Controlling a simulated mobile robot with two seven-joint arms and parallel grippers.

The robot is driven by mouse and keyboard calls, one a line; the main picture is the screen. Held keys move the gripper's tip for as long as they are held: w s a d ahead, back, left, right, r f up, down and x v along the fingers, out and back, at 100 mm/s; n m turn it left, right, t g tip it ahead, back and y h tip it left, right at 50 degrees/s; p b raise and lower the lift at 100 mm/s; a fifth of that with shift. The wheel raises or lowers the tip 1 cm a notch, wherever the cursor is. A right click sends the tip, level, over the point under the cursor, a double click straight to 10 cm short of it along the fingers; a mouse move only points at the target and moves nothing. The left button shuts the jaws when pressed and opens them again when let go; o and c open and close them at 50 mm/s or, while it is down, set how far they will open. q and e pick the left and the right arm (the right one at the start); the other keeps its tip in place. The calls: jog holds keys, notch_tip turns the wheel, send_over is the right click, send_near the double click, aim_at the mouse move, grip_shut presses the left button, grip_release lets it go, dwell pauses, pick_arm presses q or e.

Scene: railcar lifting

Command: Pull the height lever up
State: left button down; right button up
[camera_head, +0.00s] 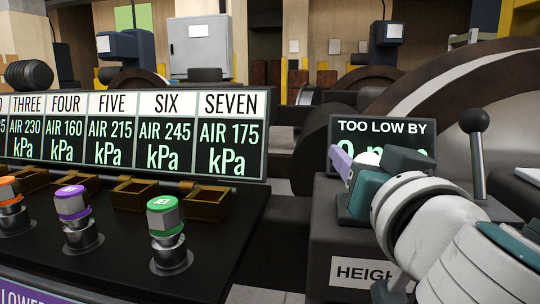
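The lever (477,155) stands upright on the right, a metal rod with a black ball knob (474,121) on top. It rises from a dark box whose front label (362,273) reads "HEIGH", the rest hidden by my arm. My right gripper (342,164) comes in from the lower right and is left of the lever, apart from it in the picture. Its purple tip covers part of the display (382,128) reading "TOO LOW BY", so the value is mostly hidden. Whether its fingers are apart does not show. My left gripper is out of view.
A console (110,262) on the left carries orange, purple and green-topped knobs, the green one (165,215) nearest. Behind them a panel (130,130) shows air pressures. Large wheels (300,150) stand behind the display. A grey cabinet (201,47) stands at the back.

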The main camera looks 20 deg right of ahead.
grip_shut()
jog(key=shift+r, duration=0.1)
dwell(0.9)
